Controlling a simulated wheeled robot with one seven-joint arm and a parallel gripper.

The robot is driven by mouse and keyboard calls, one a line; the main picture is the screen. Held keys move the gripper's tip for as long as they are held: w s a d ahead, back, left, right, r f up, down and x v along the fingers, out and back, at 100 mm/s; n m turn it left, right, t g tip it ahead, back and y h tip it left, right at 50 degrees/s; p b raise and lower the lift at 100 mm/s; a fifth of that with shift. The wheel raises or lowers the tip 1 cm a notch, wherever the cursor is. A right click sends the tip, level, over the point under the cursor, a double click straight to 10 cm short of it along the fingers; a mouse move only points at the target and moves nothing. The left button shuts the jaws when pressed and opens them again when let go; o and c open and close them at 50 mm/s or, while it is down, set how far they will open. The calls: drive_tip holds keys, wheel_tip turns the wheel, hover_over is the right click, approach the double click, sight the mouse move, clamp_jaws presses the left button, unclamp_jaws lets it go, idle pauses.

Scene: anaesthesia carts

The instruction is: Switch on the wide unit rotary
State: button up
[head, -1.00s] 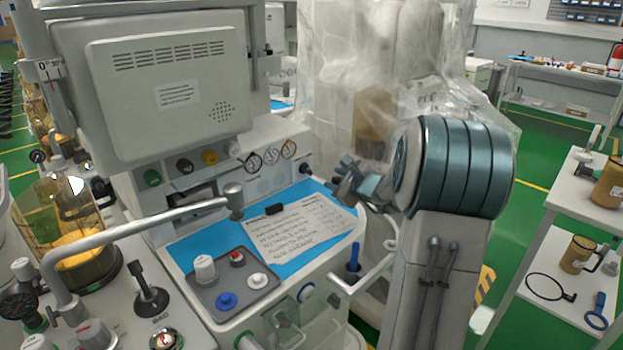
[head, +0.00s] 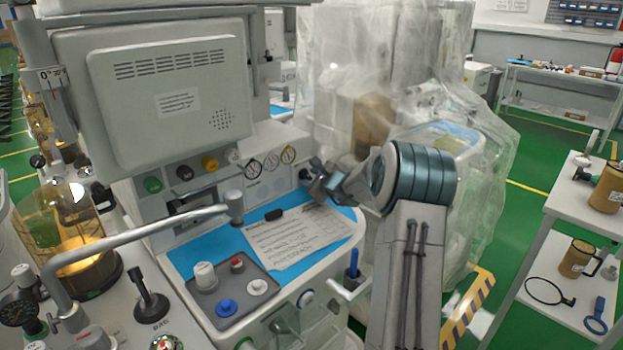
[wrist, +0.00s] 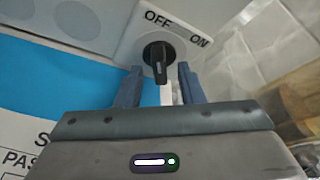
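The black rotary (wrist: 158,60) sits on a pale panel with OFF printed above it and ON to its upper right. Its raised grip runs roughly up and down in the wrist view. My gripper (wrist: 160,69) is open, with one blue finger on each side of the rotary and a visible gap to it. I cannot tell how deep the tips reach. In the head view my gripper (head: 315,182) is at the right end of the wide unit's front panel (head: 262,180) and largely hides the rotary.
A blue mat (head: 190,259) with a written sheet (head: 300,236) lies below the panel. A grey tray with knobs (head: 262,302) is on it. A metal arm (head: 150,232) crosses at left. Plastic-draped equipment (head: 340,80) stands close behind my gripper.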

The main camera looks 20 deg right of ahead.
clamp_jaws()
drive_tip(key=shift+r+p, duration=0.1)
drive_tip(key=shift+p, duration=0.45)
drive_tip(key=shift+r+m+p, duration=0.15)
drive_tip(key=shift+m+p, duration=0.35)
drive_tip(key=shift+p, duration=0.5)
drive_tip(key=m+g+y+p, duration=0.1)
drive_tip(key=p, duration=0.3)
drive_tip(key=shift+r+m+p, duration=0.15)
drive_tip(key=shift+m+p, duration=0.15)
drive_tip(key=m+y+p, duration=0.2)
drive_tip(key=m+p, duration=0.1)
drive_tip(key=p, duration=0.5)
drive_tip(key=shift+d+m+g+y, duration=0.1)
drive_tip(key=shift+m+g+y, duration=0.2)
drive_tip(key=shift+g+y, duration=0.1)
drive_tip(key=shift+f+m+y+p, duration=0.25)
drive_tip(key=shift+m+y+p, duration=0.3)
drive_tip(key=shift+m+p, duration=0.3)
drive_tip(key=shift+f+m+y+p, duration=0.2)
drive_tip(key=shift+m+y+p, duration=0.35)
drive_tip(key=shift+m+p, duration=0.25)
